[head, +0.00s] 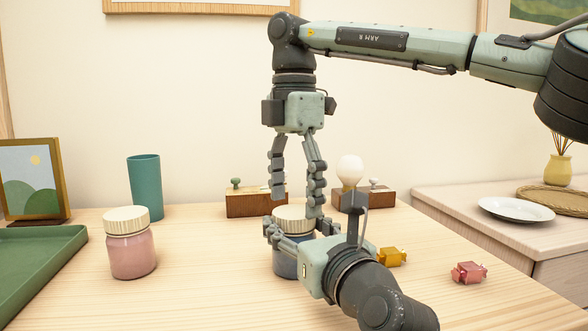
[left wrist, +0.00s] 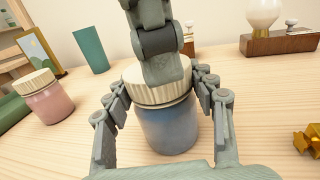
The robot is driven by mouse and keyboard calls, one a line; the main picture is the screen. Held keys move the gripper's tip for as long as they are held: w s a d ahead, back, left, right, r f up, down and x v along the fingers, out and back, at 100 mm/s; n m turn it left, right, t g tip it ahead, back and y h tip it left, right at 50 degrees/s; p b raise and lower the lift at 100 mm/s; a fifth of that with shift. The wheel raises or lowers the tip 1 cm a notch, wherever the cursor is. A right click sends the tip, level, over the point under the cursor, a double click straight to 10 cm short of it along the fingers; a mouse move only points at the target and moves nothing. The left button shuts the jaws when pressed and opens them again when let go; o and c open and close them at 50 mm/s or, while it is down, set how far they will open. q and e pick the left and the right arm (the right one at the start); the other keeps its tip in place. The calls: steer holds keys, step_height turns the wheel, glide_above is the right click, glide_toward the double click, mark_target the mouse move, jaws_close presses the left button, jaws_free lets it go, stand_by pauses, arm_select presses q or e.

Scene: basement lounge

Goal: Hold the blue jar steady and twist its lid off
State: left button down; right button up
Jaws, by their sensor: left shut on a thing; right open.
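The blue jar (head: 285,268) stands upright on the wooden table, its ribbed cream lid (head: 293,214) on top. My left gripper (head: 292,238) is shut around the jar's body just below the lid. In the left wrist view its fingers flank the blue jar (left wrist: 168,130) on both sides. My right gripper (head: 296,204) points down from above, open, its fingertips at the lid's height on either side. In the left wrist view one right finger covers part of the lid (left wrist: 128,76); I cannot tell whether it touches. My left gripper hides much of the jar in the head view.
A pink jar (head: 131,253) with a similar lid and a teal cup (head: 146,188) stand left. A green tray (head: 45,262) lies at the left edge. Wooden blocks (head: 252,205), one with a bulb (head: 350,170), stand behind. Yellow (head: 392,257) and pink (head: 468,272) wrapped pieces lie right.

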steer(key=shift+f, duration=1)
steer(key=shift+c, duration=0.2)
steer(key=c, duration=1.2)
steer(key=shift+o, duration=0.2)
steer(key=n, duration=0.3)
steer(key=o, duration=1.3)
steer(key=shift+c, duration=0.2)
